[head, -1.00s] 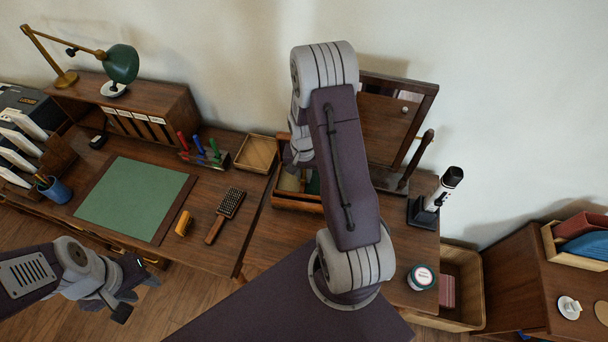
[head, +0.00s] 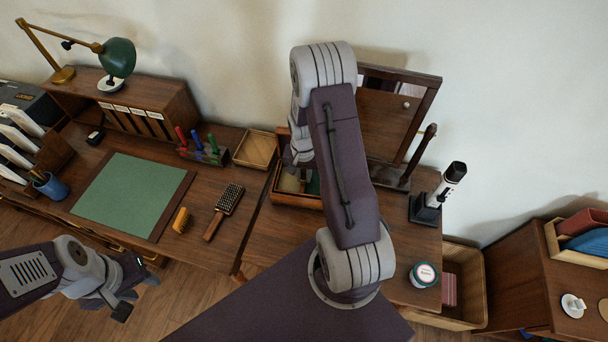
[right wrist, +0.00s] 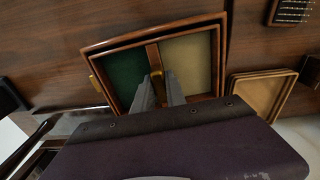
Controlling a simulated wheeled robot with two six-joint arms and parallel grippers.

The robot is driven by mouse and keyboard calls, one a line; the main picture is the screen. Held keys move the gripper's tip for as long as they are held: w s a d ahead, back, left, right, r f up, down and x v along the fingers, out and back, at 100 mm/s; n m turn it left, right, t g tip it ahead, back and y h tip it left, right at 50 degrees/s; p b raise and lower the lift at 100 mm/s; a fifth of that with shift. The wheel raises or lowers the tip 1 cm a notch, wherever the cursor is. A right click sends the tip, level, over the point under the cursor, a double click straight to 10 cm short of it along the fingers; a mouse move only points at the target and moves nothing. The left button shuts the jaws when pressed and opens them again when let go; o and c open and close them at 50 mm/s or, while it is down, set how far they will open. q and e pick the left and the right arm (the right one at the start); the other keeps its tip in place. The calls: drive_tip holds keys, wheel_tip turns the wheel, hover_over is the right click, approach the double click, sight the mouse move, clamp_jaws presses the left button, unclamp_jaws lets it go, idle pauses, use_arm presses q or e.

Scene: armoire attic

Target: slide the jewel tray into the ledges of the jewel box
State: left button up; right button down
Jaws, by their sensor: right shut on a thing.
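The jewel tray, with a green and a cream compartment, shows in the right wrist view (right wrist: 190,60); in the head view only parts of it show past my arm (head: 290,184). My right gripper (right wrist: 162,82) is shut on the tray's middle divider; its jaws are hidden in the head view. The jewel box (head: 297,201) is a wooden box around the tray, and its rim shows just outside the tray's rim in the right wrist view (right wrist: 150,34). The tray looks slightly turned against the box. The ledges are hidden. My left gripper (head: 139,294) is open and empty, left of the desk's front edge.
An empty shallow tray (head: 255,150) stands left of the box. A framed upright panel (head: 390,125) stands behind it on the right. A hairbrush (head: 225,211), a round tin (head: 423,275) and a black-and-white device on a stand (head: 437,198) lie around. The desk between brush and box is clear.

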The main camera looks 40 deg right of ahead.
sight(304, 176)
drive_tip(key=shift+f+b, duration=0.55)
drive_tip(key=shift+f, duration=0.25)
drive_tip(key=c, duration=1.3)
unclamp_jaws()
drive_tip(key=shift+r, duration=0.1)
drive_tip(key=r, duration=0.9)
drive_tip(key=shift+s+a, duration=0.15)
drive_tip(key=shift+s, duration=0.05)
